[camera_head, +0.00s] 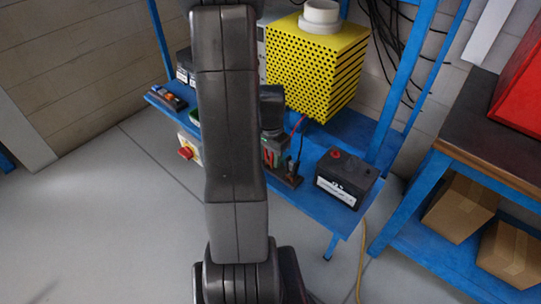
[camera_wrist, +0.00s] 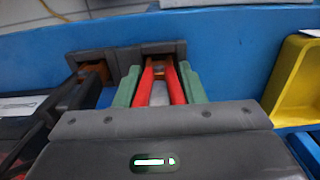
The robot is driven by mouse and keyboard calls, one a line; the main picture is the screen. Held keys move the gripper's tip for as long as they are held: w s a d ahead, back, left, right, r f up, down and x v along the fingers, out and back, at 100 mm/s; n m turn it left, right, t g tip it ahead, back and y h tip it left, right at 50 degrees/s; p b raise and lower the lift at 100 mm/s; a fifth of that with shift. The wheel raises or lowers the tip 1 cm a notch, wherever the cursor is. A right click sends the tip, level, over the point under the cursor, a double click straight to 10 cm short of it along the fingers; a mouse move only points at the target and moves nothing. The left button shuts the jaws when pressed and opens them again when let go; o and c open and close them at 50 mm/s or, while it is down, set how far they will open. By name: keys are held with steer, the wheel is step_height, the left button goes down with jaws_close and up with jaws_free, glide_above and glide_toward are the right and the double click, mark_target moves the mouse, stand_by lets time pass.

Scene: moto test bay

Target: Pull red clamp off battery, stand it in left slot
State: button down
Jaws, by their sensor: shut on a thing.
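My gripper (camera_head: 271,158) is shut on the red clamp (camera_wrist: 176,88). In the wrist view its green finger pads (camera_wrist: 160,76) press on both sides of the two red handles. The clamp's far end is at the right-hand opening of a dark two-slot holder (camera_wrist: 113,57), which is the left slot in the head view; how deep it sits I cannot tell. A black clamp (camera_wrist: 60,100) is at the other slot. The black battery (camera_head: 345,181) stands right of the holder (camera_head: 289,180) in the head view, with a red terminal on top and no red clamp visible on it.
A yellow perforated box (camera_head: 310,65) stands behind on the blue bench (camera_head: 316,208). A yellow bin (camera_wrist: 300,82) is close by in the wrist view. Cables hang behind. A second bench (camera_head: 480,165) with cardboard boxes is at right. My arm hides part of the bench.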

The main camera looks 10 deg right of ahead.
steer(key=shift+f, duration=0.2)
steer(key=c, duration=0.8)
jaws_free()
steer(key=shift+c, duration=0.2)
steer(key=shift+r, duration=0.2)
step_height(320, 180, up, 14)
steer(key=shift+f, duration=0.25)
step_height(320, 180, down, 13)
steer(key=shift+f, duration=0.15)
steer(key=shift+f, duration=0.25)
